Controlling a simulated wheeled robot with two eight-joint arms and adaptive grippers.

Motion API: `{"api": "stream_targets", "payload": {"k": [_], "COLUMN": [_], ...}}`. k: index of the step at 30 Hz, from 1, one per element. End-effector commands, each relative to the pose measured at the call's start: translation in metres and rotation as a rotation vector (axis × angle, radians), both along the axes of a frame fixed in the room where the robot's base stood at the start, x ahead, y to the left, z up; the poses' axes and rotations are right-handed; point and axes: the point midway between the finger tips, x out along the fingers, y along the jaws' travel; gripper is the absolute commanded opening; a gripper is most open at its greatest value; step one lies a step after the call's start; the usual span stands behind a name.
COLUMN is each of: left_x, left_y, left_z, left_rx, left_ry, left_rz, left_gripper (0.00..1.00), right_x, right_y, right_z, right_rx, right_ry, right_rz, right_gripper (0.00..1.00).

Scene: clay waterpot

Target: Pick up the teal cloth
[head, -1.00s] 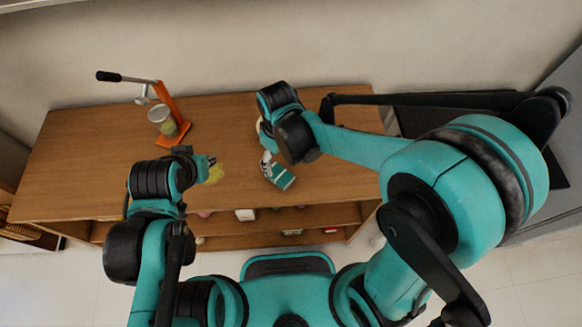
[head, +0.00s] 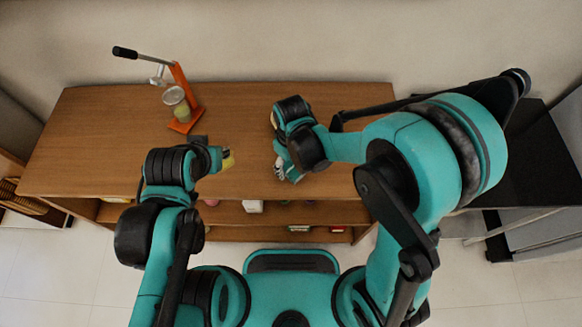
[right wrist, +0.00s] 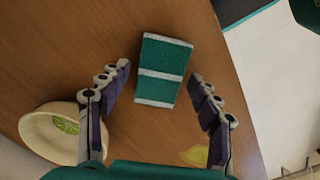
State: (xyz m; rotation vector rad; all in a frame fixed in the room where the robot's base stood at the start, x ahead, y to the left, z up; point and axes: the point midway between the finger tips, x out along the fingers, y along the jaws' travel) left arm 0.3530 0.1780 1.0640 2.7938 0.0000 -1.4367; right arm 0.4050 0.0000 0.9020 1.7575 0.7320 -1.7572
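The teal cloth (right wrist: 163,70), with white stripes, lies on the wooden surface in the right wrist view. In the head view a small part of the teal cloth (head: 294,175) shows under my right gripper, which hides the rest. My right gripper (right wrist: 160,76) is open, one finger on each side of the cloth's near part, with a gap on both sides. It also shows in the head view (head: 279,168). My left gripper (head: 222,154) is at the left beside a yellow thing, away from the cloth; its fingers are too small to read.
The wooden shelf unit (head: 100,140) has an orange press (head: 181,92) with a cup (head: 174,96) at the back left. The yellow thing (head: 229,161) lies near the front edge.

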Motion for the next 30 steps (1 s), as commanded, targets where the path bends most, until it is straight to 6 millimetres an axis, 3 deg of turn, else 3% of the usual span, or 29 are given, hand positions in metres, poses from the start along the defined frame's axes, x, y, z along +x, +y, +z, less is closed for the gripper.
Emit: {"api": "stream_targets", "payload": {"k": [1,3,8,17,25,30], "left_x": [0.000,0.000,0.000,0.000,0.000,0.000], "left_y": [0.000,0.000,0.000,0.000,0.000,0.000], "left_z": [0.000,0.000,0.000,0.003,0.021,0.031], "left_rx": [0.000,0.000,0.000,0.000,0.000,0.000], "left_ry": [0.000,0.000,0.000,0.000,0.000,0.000], "left_rz": [0.000,0.000,0.000,0.000,0.000,0.000], "left_gripper": [0.23,0.23,0.23,0.23,0.23,0.23], "right_x": [0.000,0.000,0.000,0.000,-0.002,-0.033], "right_y": [0.000,0.000,0.000,0.000,-0.001,-0.029], "right_z": [0.000,0.000,0.000,0.007,0.048,0.069], "right_rx": [0.000,0.000,0.000,0.000,0.000,0.000], "right_ry": [0.000,0.000,0.000,0.000,0.000,0.000], "right_rz": [0.000,0.000,0.000,0.000,-0.001,-0.003], "right_gripper": [0.43,0.24,0.18,0.18,0.18,0.18]}}
